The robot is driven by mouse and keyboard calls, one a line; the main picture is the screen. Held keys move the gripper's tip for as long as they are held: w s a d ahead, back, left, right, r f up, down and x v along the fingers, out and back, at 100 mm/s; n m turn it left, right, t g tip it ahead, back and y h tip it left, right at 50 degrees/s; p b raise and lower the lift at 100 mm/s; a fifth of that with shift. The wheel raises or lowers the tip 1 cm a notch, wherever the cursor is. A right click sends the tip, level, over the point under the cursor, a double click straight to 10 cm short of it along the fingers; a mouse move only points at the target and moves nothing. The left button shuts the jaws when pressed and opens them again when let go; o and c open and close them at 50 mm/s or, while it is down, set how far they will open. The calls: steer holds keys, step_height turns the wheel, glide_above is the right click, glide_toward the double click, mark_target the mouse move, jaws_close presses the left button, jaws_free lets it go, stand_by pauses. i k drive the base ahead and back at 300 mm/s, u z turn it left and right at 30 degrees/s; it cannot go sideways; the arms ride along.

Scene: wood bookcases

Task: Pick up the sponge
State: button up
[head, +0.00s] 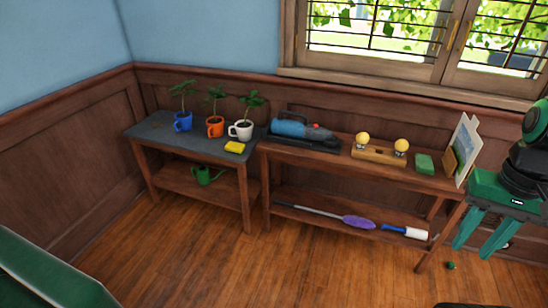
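A small yellow block (235,147), which looks like a sponge, lies at the front right of the grey-topped table (165,137). A green block (424,163) lies on the wooden shelf unit's top toward the right; it could also be a sponge, and I cannot tell for certain. My gripper (474,250) is at the right edge, pointing down, its two green fingers apart with nothing between them. It is in front of the shelf unit's right end, far from the yellow block and nearer the green one.
Potted plants in blue (183,121), orange (215,127) and white (241,130) mugs stand behind the yellow block. The wooden shelf unit (335,155) holds a blue vacuum (296,127), a bulb stand (379,154) and a leaning picture (467,147).

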mark_target(235, 148)
steer(key=u, duration=0.65)
steer(key=i, duration=2.2)
steer(key=z, duration=0.75)
